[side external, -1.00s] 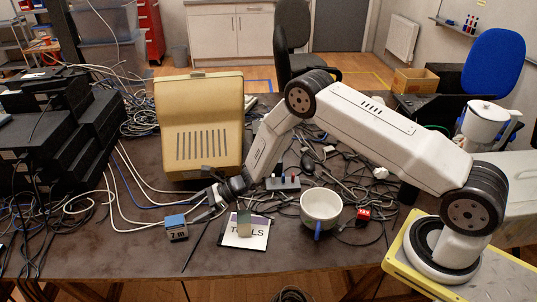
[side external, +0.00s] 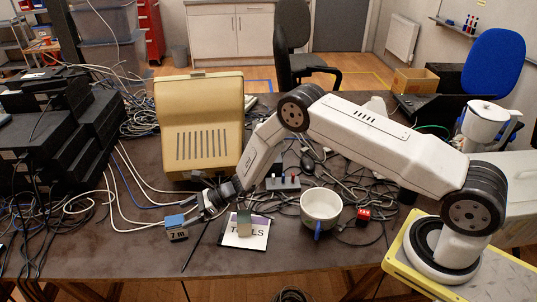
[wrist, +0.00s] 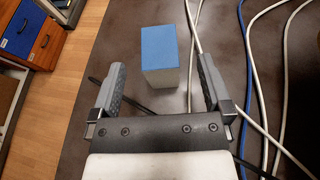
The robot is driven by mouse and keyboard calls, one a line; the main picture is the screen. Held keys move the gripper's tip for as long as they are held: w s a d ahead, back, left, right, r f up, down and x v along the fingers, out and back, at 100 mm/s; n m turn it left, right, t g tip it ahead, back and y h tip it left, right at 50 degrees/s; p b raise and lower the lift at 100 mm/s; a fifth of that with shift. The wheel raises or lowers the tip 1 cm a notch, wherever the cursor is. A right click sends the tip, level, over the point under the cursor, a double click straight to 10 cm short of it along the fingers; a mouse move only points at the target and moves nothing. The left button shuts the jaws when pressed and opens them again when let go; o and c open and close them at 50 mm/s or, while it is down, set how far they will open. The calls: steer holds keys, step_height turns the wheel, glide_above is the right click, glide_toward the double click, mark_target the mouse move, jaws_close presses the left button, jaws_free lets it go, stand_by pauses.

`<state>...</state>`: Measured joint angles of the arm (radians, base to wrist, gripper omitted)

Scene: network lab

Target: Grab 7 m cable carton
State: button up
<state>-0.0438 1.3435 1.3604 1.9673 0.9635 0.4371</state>
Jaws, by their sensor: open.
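In the side view my gripper (side external: 199,207) is low, just right of the carton. I cannot tell there whether a finger touches it.
A card marked "TOOLS" (side external: 257,238) with a small block (side external: 244,222) on it lies to the right. A beige case (side external: 199,115) stands behind. Cables (side external: 120,205) run left of the carton.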

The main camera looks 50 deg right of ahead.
mark_target(172, 220)
steer(key=shift+x, duration=2.45)
steer(key=shift+c, duration=0.2)
jaws_close()
steer(key=shift+r, duration=0.15)
